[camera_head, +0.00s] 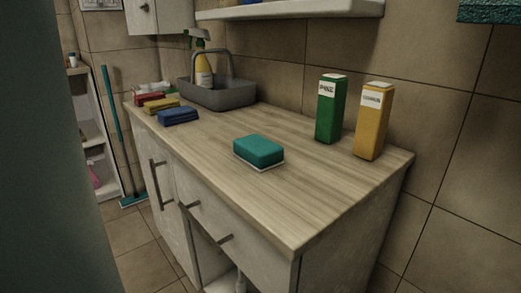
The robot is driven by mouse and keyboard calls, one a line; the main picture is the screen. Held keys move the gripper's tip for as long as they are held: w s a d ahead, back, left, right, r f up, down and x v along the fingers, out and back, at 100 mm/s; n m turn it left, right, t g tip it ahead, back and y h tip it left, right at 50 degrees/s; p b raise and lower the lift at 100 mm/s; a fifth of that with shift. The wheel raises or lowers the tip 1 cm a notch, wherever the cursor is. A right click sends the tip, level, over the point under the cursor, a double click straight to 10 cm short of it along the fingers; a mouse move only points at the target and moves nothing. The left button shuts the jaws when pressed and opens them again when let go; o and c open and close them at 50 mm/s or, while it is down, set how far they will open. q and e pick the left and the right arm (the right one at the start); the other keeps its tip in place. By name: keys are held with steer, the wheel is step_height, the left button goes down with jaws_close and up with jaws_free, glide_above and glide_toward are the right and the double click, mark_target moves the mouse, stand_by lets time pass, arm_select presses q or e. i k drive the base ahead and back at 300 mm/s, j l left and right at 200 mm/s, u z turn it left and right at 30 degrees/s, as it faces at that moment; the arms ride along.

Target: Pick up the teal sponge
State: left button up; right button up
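The teal sponge (259,149) lies flat on a thin white dish or base (262,166) near the middle of the wooden countertop (310,205). Nothing touches it from above and it shows in full. Neither of my grippers shows in the head view.
A green carton (330,110) and a yellow carton (372,122) stand at the back right. Folded blue (178,116), yellow (162,107) and red cloths (149,99) lie at the left, beside a grey basin (225,95) with a tap. The counter around the sponge is clear.

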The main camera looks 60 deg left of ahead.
mark_target(262, 155)
steer(key=u, duration=1.8)
